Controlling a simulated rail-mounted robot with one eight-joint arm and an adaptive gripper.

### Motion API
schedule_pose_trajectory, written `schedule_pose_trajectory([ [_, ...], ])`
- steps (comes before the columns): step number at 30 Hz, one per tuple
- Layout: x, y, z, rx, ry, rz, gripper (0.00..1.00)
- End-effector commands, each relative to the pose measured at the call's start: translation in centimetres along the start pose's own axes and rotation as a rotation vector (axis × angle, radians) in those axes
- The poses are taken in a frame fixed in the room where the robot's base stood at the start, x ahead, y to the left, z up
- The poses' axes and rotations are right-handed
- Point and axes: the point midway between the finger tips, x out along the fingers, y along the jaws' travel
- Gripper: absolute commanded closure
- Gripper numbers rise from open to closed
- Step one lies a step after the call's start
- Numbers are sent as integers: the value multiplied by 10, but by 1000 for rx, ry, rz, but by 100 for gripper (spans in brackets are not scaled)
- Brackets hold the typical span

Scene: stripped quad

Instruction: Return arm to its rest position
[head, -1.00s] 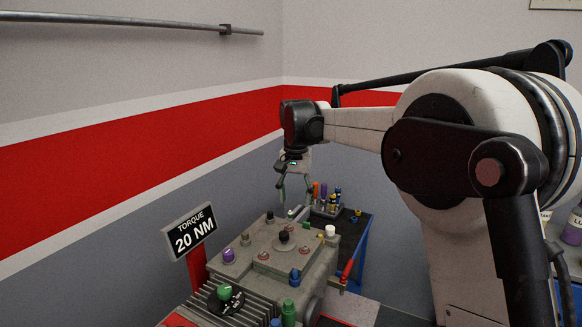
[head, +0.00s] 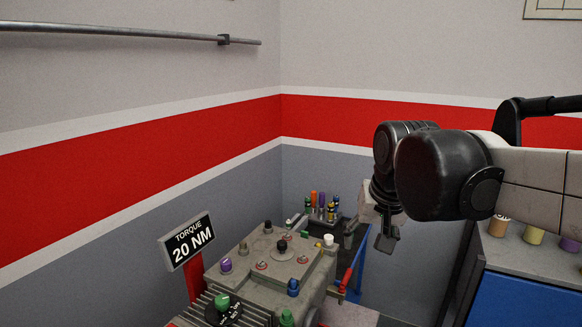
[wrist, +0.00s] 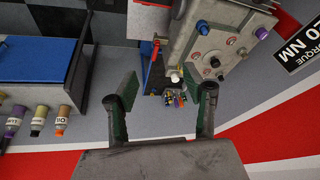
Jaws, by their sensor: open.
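My gripper (head: 370,238) hangs right of the grey engine block in the head view, with its two fingers spread apart. In the wrist view my gripper (wrist: 163,98) shows both fingers wide apart with green inner pads and nothing between them. My arm comes in from the right edge of the head view and is bent at the wrist. It holds nothing.
The engine block (head: 255,284) carries several coloured knobs. A torque sign (head: 187,241) stands left of it. Behind is a tool holder (head: 322,217) with coloured tools. A blue cabinet (head: 525,303) with bottles stands right. A rail (head: 130,33) runs along the left wall.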

Motion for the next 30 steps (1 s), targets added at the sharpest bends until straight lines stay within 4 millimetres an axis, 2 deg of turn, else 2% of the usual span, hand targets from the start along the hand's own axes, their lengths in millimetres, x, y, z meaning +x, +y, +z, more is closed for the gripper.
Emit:
schedule_pose_trajectory([
  [1, -2, 8, 15, -5, 17, 0, 54],
  [7, -4, 31, 68, -37, 86, 4, 54],
  [12, 2, 49, 113, -66, 144, 11, 54],
  [18, 14, 63, 154, -94, 197, 22, 54],
  [23, 19, 68, 168, -104, 217, 27, 54],
  [30, 20, 69, 170, -107, 221, 27, 54],
])
